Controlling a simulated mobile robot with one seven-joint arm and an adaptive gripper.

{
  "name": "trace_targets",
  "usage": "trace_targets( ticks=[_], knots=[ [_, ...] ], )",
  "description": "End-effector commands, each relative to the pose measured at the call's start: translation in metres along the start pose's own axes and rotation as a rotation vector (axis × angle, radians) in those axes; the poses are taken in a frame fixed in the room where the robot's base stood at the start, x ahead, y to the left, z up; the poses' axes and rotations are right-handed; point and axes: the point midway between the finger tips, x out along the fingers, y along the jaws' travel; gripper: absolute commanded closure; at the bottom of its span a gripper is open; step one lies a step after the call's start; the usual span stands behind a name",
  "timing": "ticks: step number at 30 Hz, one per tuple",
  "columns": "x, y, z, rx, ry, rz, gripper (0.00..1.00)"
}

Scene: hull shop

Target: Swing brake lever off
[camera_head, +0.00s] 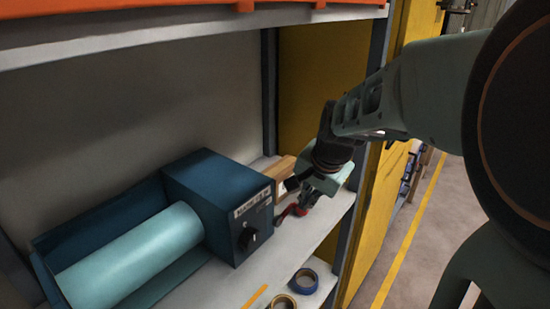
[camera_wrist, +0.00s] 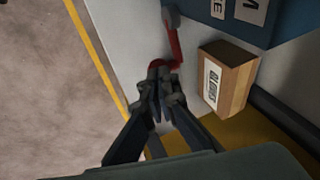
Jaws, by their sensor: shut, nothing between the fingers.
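A dark blue machine box (camera_head: 215,195) with a pale green roller (camera_head: 130,260) sits on the shelf. A black knob or lever (camera_head: 249,238) is on its front face, below a white label. A red curved lever (camera_head: 286,212) shows beside the box's right side; in the wrist view the red lever (camera_wrist: 174,48) runs from the blue box (camera_wrist: 262,20) down to my fingertips. My gripper (camera_head: 305,205) is shut with nothing between its fingers; in the wrist view the gripper (camera_wrist: 162,85) is at the lever's lower end. I cannot tell whether they touch.
A cardboard box with a label (camera_wrist: 228,78) stands close to the right of my gripper in the wrist view. A yellow panel (camera_head: 375,205) and grey upright bound the shelf's right end.

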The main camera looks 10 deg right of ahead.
Motion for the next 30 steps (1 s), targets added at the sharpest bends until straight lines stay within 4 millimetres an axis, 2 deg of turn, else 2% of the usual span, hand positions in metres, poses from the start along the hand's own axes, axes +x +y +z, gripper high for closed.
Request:
trace_targets(
  ticks=[5, 12, 21, 26, 30],
  knots=[
    [0.001, 0.000, 0.000, 0.000, 0.000, 0.000, 1.00],
    [0.016, 0.003, -0.002, -0.001, -0.001, 0.001, 1.00],
    [0.015, 0.003, -0.002, 0.000, -0.002, 0.003, 1.00],
    [0.007, 0.001, -0.006, 0.000, -0.001, 0.002, 1.00],
    [-0.011, -0.007, -0.016, 0.000, 0.003, -0.002, 1.00]
  ],
)
